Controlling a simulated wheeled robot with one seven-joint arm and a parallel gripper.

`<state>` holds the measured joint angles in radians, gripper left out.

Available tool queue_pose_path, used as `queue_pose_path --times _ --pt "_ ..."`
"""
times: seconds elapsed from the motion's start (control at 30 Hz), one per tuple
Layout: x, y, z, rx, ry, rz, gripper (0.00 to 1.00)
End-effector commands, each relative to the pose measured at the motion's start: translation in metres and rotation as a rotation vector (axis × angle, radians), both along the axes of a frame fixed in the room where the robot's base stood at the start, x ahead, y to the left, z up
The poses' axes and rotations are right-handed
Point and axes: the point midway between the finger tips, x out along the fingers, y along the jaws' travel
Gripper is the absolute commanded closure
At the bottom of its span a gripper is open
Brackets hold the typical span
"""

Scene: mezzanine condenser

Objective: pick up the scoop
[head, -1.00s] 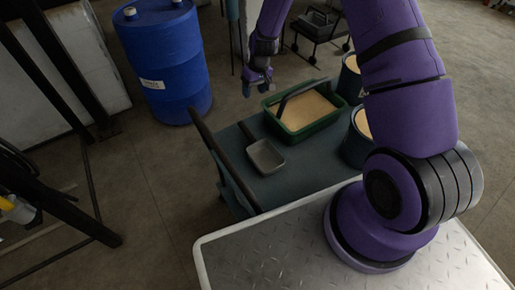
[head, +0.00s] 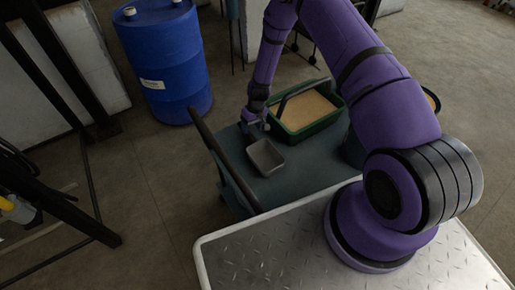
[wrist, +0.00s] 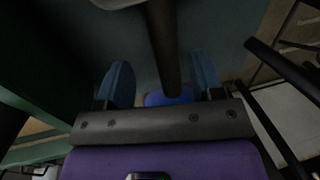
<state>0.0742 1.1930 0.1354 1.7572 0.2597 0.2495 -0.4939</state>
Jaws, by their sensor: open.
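The scoop (head: 265,157) is a grey, shallow rectangular pan lying on the cart's top, its handle toward the far left. My gripper (head: 255,122) is low over the handle end, just beyond the pan. In the wrist view, the dark handle (wrist: 163,42) runs between the two blue fingers of my open gripper (wrist: 162,78), with a gap on both sides. A bit of the pan's edge (wrist: 115,2) shows at the top of that view. In the head view, my gripper hides most of the handle.
A green tub (head: 312,130) of tan material stands on the cart (head: 300,172), close right of my gripper. The cart's dark push bar (head: 205,135) rises at its left. A blue drum (head: 165,65) stands behind on the floor. The cart top near the pan is clear.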

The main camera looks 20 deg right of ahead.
Motion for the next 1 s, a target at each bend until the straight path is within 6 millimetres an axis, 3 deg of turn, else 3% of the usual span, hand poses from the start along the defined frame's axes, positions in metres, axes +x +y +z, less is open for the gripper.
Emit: queue_pose_path --times 0.43,0.77,1.0 --pt "0.002 0.016 -0.046 0.001 0.002 0.000 0.39" --pt "0.002 0.017 -0.051 0.000 -0.001 0.000 0.39" --pt "0.002 0.017 -0.051 0.000 0.000 0.000 0.92"
